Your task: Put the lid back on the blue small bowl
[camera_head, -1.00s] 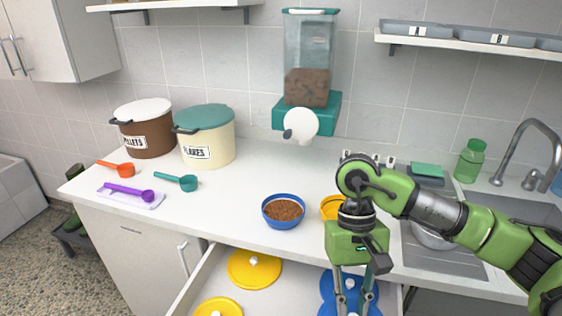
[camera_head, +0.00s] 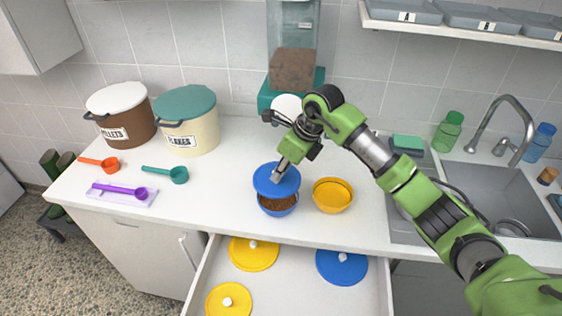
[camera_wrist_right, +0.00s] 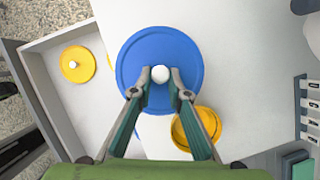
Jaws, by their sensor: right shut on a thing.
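The blue small bowl (camera_head: 277,206) stands on the counter, filled with brown food. A blue lid (camera_head: 269,180) is held just above it, tilted, covering the bowl's back part while its front opening shows. My right gripper (camera_head: 276,176) is shut on the lid's white knob. In the right wrist view the fingers of my gripper (camera_wrist_right: 160,80) pinch the knob at the centre of the blue lid (camera_wrist_right: 140,52), which hides most of the bowl. My left gripper is not in view.
A yellow bowl (camera_head: 332,196) stands close to the right of the blue bowl. The open drawer (camera_head: 296,285) below holds yellow lids (camera_head: 253,253) and another blue lid (camera_head: 341,267). A dispenser (camera_head: 291,62) hangs behind. The counter left of the bowl is clear up to the teal scoop (camera_head: 178,175).

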